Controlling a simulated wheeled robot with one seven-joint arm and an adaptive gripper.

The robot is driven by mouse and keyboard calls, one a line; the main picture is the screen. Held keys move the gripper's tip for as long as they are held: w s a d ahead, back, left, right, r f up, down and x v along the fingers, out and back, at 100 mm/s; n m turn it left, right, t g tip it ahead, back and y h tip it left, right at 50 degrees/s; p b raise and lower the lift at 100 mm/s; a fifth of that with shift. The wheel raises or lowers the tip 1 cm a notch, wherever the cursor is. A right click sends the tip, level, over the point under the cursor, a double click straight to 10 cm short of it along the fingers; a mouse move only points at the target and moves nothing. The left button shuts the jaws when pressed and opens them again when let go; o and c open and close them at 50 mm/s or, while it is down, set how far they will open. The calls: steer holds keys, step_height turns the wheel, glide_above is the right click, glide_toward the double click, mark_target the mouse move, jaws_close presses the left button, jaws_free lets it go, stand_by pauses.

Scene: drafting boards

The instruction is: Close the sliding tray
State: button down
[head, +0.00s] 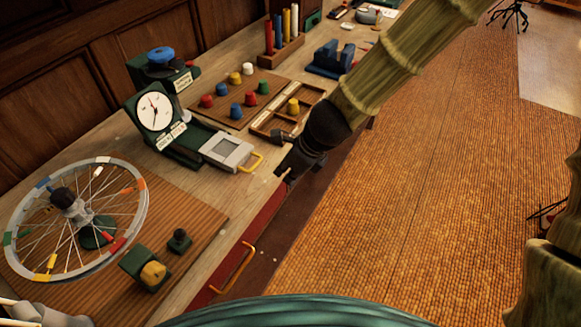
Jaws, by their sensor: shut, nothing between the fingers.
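A grey sliding tray (227,151) with a yellow handle (250,162) extends to the right from the foot of a green dial device (181,148) on the bench. It is slid out from the device. My gripper (283,174) is shut and empty, just right of the yellow handle and near the bench's front edge. A small gap shows between gripper and handle in the picture; depth is hard to tell. My arm comes down from the upper right.
A spoked wheel (118,190) and small green blocks lie on a board at the left. A board with coloured knobs (236,110) and a wooden compartment tray (268,124) stand behind the grey tray. A red drawer front (262,222) is below the bench edge. Open floor lies to the right.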

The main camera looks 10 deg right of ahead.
steer(key=shift+w+a+f+p, duration=0.25)
steer(key=shift+w+a, duration=0.25)
steer(key=shift+a, duration=0.15)
steer(key=shift+w+a+f+p, duration=0.25)
steer(key=shift+w+a, duration=0.2)
steer(key=shift+a, duration=0.25)
steer(key=shift+w+a+f+p, duration=0.25)
steer(key=shift+w+a, duration=0.25)
steer(key=shift+a, duration=0.15)
